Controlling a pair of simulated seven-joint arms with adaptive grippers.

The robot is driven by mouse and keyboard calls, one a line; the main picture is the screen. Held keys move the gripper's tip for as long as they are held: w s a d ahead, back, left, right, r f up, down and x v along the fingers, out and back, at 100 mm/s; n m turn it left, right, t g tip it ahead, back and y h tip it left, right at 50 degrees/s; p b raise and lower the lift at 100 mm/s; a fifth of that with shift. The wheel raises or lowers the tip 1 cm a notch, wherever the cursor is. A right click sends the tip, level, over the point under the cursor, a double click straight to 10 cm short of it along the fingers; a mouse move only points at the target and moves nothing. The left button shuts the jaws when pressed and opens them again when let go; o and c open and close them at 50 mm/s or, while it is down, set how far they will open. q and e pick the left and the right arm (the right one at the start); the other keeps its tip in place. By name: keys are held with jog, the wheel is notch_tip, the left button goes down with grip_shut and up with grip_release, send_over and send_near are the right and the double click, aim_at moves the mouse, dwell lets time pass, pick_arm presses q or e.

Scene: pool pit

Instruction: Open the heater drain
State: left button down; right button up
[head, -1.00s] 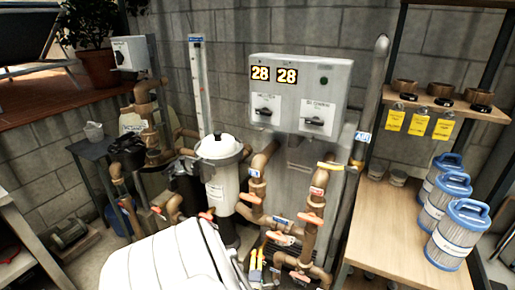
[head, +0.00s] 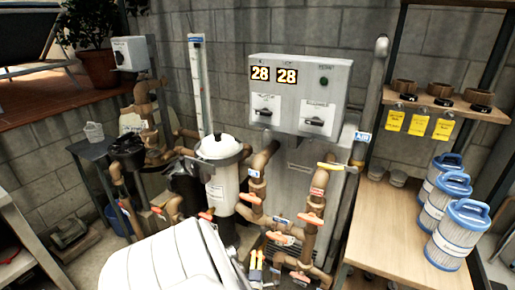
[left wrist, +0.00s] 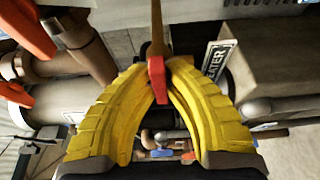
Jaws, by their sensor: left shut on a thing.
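My left gripper (head: 256,262) is low among the pipes, in front of the heater cabinet, and only partly shows in the head view. In the left wrist view its yellow ribbed fingers (left wrist: 165,85) are shut on a red valve handle (left wrist: 157,80). The handle sits between the fingertips, with a brown stem or pipe rising behind it. A dark label (left wrist: 216,58) beside the fingers reads "EATER", its start cut off. Which way the handle is turned is hard to tell. My right gripper is not seen.
Brown pipes with orange-red handles (head: 311,219) stand right of the gripper. A white filter canister (head: 221,185) is behind it. A grey control box (head: 300,95) shows 28 and 28. A wooden bench (head: 395,225) with blue-capped cartridges (head: 455,235) is right.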

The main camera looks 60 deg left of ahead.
pick_arm(q)
jog(key=shift+a+r+n+h, duration=0.1)
jog(key=shift+a+n+h, duration=0.15)
jog(key=shift+n, duration=0.85)
jog(key=shift+n+h, duration=0.65)
jog(key=shift+n, duration=0.45)
jog(key=n+h, duration=0.2)
jog(key=n, duration=0.2)
jog(key=shift+n+t+h, duration=0.4)
jog(key=shift+n+h, duration=0.6)
jog(key=shift+n, duration=0.2)
jog(key=shift+d+n+t+h, duration=0.1)
jog(key=shift+n+t+h, duration=0.3)
jog(key=shift+n+h, duration=0.55)
jog(key=shift+n, duration=0.45)
jog(key=c, duration=1.7)
grip_release()
